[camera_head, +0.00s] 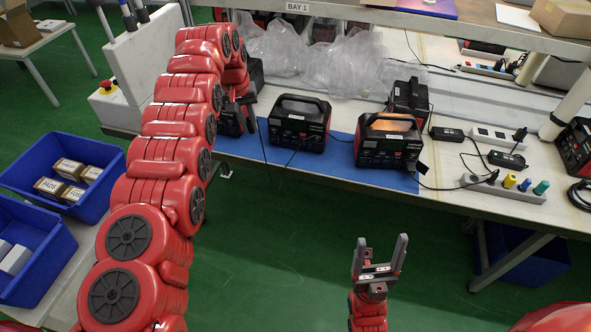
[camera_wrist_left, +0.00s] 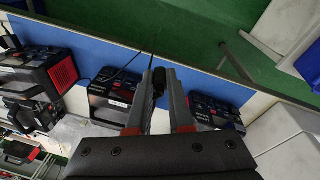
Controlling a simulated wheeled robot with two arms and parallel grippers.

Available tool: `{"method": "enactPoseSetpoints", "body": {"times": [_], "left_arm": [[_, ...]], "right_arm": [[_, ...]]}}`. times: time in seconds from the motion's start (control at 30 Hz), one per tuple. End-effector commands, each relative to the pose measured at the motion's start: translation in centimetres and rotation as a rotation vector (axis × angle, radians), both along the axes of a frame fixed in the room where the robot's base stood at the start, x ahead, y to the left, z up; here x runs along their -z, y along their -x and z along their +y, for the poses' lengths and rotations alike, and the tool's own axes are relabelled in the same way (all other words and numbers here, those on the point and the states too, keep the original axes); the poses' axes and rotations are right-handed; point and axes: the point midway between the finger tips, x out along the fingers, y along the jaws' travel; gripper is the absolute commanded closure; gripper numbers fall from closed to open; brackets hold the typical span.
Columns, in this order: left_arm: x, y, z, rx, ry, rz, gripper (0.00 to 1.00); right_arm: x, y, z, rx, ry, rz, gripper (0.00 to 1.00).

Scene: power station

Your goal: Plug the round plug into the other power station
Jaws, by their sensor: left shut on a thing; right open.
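My left gripper (camera_head: 246,99) is at the left end of the row of power stations. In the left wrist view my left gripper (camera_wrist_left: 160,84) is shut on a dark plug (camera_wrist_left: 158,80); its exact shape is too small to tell. A black-and-red power station (camera_head: 299,122) stands just right of the gripper. Another power station (camera_head: 388,140) stands further right on the blue mat. A third one (camera_head: 228,121) is partly hidden behind my left arm; it also shows in the wrist view (camera_wrist_left: 212,110). My right gripper (camera_head: 380,258) is open and empty over the floor before the table.
The blue mat (camera_head: 342,154) runs along the table's front edge. Another unit (camera_head: 408,98) and clear plastic bags (camera_head: 335,58) lie behind. A power strip (camera_head: 505,186) with coloured plugs and black adapters are at right. Thin black cables cross the mat. Blue bins (camera_head: 62,170) stand left.

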Motion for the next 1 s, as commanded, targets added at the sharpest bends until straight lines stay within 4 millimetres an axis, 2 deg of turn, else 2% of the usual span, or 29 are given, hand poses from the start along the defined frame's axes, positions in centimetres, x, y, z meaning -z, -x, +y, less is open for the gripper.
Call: {"method": "enactPoseSetpoints", "body": {"times": [0.33, 0.5, 0.7, 1.0], "left_arm": [[0.7, -0.5, -0.4, -0.019, 0.013, -0.020, 1.00], [1.2, -1.0, -0.9, -0.029, 0.025, -0.035, 1.00], [2.6, -2.1, -1.9, -0.065, 0.053, -0.074, 1.00], [3.4, -2.9, -3.2, -0.090, 0.083, -0.109, 1.00]], "right_arm": [[0.5, 0.0, 0.0, 0.000, 0.000, 0.000, 0.26], [0.9, 0.0, 0.0, 0.000, 0.000, 0.000, 0.26], [1.8, 0.0, 0.0, 0.000, 0.000, 0.000, 0.26], [2.3, 0.0, 0.0, 0.000, 0.000, 0.000, 0.26]]}}
